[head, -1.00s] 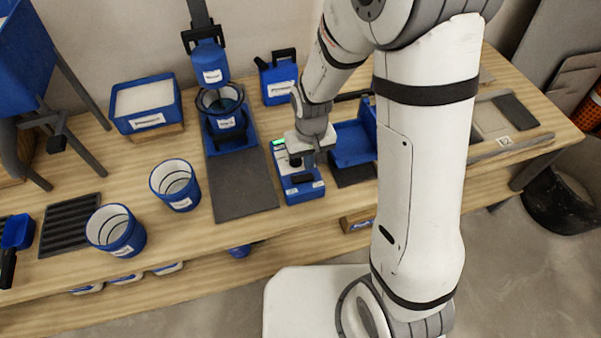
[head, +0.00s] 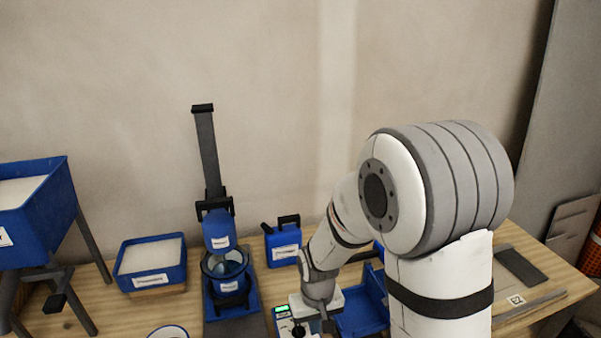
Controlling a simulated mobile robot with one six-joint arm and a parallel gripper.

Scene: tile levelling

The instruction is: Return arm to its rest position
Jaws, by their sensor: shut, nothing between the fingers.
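My arm stands in the right half of the head view, bent at a large grey and white joint, with its forearm reaching down to the left. My gripper (head: 316,327) is low at the bottom edge, above or beside a small blue device with a green display (head: 283,313). The gripper looks shut, with nothing seen in it. Its fingertips are partly cut off by the frame edge, so I cannot tell whether they touch the device.
A mixer stand (head: 208,150) with a blue bucket (head: 229,281) is left of my arm. A blue jug (head: 284,241), a blue tray (head: 362,314), a blue bin of white material (head: 151,264) and a blue hopper (head: 42,219) surround it.

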